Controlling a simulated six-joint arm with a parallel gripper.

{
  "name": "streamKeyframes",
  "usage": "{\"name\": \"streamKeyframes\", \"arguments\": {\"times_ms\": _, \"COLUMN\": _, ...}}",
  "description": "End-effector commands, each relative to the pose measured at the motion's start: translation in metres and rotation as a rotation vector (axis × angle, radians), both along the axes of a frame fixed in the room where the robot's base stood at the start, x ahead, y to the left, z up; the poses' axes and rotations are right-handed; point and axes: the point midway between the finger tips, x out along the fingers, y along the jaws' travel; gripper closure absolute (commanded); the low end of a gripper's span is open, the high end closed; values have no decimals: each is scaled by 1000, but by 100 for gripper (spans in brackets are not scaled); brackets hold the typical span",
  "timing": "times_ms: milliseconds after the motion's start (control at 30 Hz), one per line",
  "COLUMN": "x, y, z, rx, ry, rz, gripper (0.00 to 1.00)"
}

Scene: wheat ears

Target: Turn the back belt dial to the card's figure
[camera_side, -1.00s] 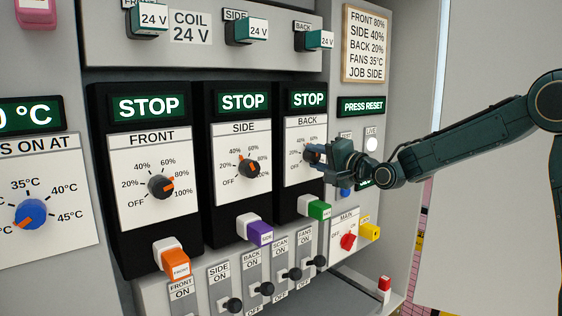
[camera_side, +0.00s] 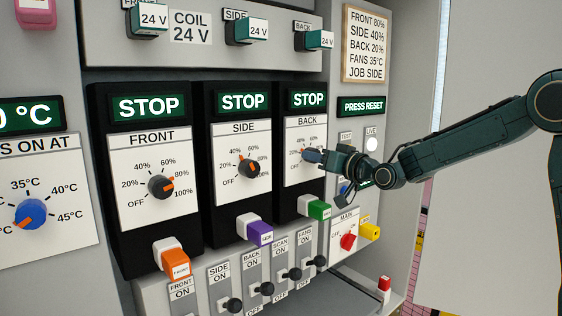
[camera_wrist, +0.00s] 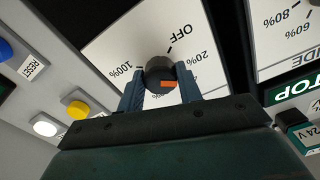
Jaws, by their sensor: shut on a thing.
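The back dial (camera_wrist: 158,72) is a dark knob with an orange mark on a white plate (camera_wrist: 115,45), under the BACK sign. My gripper (camera_wrist: 160,82) is shut on it, one blue-grey finger at each side. The side view shows my gripper (camera_side: 314,156) at this dial from the right, covering much of it. There the orange mark shows at the knob's left, near the 20% to 40% side; its exact figure is unclear. The card (camera_side: 367,45) at the upper right reads FRONT 80%, SIDE 40%, BACK 20%, FANS 35°C, JOB SIDE.
The side dial (camera_side: 249,168) and front dial (camera_side: 161,187) stand to the left. Below the back plate are a green plug (camera_side: 319,210) and a red main switch (camera_side: 348,241). A white button (camera_side: 371,145) sits close to my wrist. All three belt displays read STOP.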

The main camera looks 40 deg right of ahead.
Motion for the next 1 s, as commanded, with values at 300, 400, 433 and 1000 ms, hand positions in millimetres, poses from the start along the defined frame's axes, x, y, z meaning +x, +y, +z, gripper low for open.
{"name": "streamKeyframes", "arguments": {"times_ms": 300, "x": 0, "y": -1, "z": 0, "rx": -227, "ry": -1, "rz": 0, "gripper": 88}}
{"name": "streamKeyframes", "arguments": {"times_ms": 400, "x": 0, "y": -1, "z": 0, "rx": -270, "ry": -1, "rz": 0, "gripper": 88}}
{"name": "streamKeyframes", "arguments": {"times_ms": 433, "x": 0, "y": -1, "z": 0, "rx": -279, "ry": -1, "rz": 0, "gripper": 88}}
{"name": "streamKeyframes", "arguments": {"times_ms": 1000, "x": 0, "y": -1, "z": 0, "rx": -318, "ry": -1, "rz": 0, "gripper": 63}}
